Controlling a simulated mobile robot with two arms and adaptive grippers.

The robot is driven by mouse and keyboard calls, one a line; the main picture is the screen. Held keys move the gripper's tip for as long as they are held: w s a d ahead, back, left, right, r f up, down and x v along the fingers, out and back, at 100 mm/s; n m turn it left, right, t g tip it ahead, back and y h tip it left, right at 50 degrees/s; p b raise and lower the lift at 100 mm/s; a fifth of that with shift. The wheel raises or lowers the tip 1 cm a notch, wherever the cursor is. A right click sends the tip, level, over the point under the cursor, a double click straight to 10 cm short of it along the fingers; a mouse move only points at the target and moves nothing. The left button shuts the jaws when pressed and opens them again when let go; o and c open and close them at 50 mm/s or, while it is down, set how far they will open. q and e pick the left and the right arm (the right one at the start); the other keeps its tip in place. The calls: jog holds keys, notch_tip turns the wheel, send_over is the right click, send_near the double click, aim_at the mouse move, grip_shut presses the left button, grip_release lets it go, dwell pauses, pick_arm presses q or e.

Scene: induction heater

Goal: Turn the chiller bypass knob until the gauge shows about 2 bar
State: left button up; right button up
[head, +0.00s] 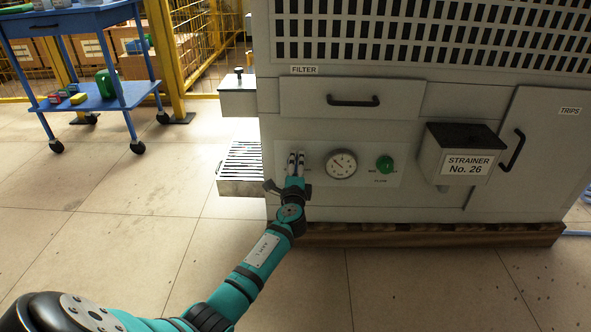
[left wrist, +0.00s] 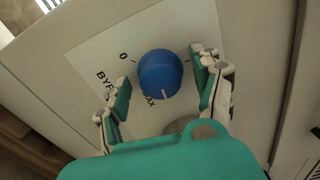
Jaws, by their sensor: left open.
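The bypass knob (left wrist: 160,74) is round and blue in the left wrist view, on a light plate lettered "BYP…", "0" and "MAX". Its white pointer line aims down toward "MAX". My left gripper (left wrist: 163,82) is open, with one finger on each side of the knob; I cannot tell whether either finger touches it. In the head view my left gripper (head: 296,160) is at the left part of the panel and hides the knob. The gauge (head: 341,164) is a round white dial right of it; its needle is too small to read surely. My right gripper is not in view.
A green knob (head: 384,163) sits right of the gauge. A drawer marked FILTER (head: 352,98) is above, and a black-lidded strainer box (head: 462,155) juts out at right. A slatted metal shelf (head: 242,168) sticks out at left. A blue cart (head: 88,100) stands far left.

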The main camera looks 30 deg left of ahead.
pick_arm(q)
jog(key=v, duration=1.2)
